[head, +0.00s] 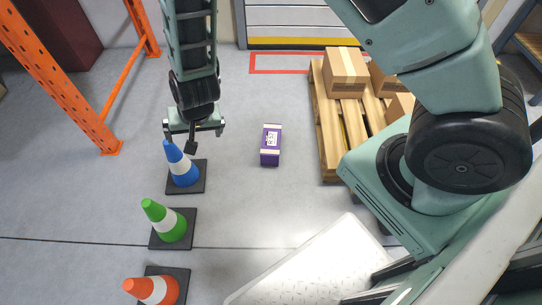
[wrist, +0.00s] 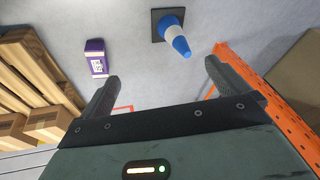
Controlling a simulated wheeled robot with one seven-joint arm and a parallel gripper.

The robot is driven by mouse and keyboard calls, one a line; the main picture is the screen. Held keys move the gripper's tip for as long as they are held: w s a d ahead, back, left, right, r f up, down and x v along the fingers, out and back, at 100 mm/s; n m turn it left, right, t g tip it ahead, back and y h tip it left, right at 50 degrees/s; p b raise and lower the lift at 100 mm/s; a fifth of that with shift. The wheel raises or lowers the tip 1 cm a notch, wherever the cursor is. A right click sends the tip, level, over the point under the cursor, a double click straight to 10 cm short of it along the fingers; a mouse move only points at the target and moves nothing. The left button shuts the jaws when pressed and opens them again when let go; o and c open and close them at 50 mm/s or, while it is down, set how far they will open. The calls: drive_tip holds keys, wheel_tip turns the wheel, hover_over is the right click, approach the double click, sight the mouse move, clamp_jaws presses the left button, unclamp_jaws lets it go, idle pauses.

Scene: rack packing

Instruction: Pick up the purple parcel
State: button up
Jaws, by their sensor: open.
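The purple parcel (head: 270,146) lies on the grey floor near the middle of the head view. It has a white label and pale bands at its ends. It also shows in the wrist view (wrist: 96,58), at the upper left, beyond the left finger. My gripper (head: 194,140) is to the left of the parcel in the head view, above the floor near the blue cone. In the wrist view its two fingers (wrist: 160,82) are spread apart with nothing between them. The gripper and the parcel are clearly apart.
Blue (head: 181,165), green (head: 164,222) and orange (head: 151,291) cones stand at the left. A wooden pallet (head: 328,130) with cardboard boxes (head: 345,70) is right of the parcel. An orange rack post (head: 62,80) rises at the far left. Floor around the parcel is clear.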

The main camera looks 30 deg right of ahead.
drive_tip(key=w+d+f+m+t+h+b, duration=0.15)
drive_tip(key=d+f+b, duration=0.3)
drive_tip(key=f, duration=0.75)
drive_tip(key=w+d+f+m+t+h+b, duration=0.1)
drive_tip(key=w+d+f+m+h+b, duration=0.25)
drive_tip(key=f, duration=0.85)
drive_tip(key=t+h+b, duration=0.4)
drive_tip(key=h+b, duration=0.1)
drive_tip(key=b, duration=0.7)
approach(271, 140)
drive_tip(key=w+d+f+b, duration=0.1)
drive_tip(key=b, duration=0.2)
drive_tip(key=w+d+b, duration=0.1)
drive_tip(key=b, duration=0.2)
drive_tip(key=shift+d+f+n, duration=0.35)
drive_tip(key=shift+f+n, duration=0.05)
drive_tip(key=b+x, duration=0.4)
drive_tip(key=x, duration=0.1)
drive_tip(key=shift+w+a+r, duration=0.15)
drive_tip(key=shift+w+a, duration=0.05)
drive_tip(key=shift+a, duration=0.05)
drive_tip(key=shift+w+d, duration=0.25)
drive_tip(key=shift+w, duration=0.15)
drive_tip(key=shift+r, duration=0.1)
drive_tip(key=c, duration=1.7)
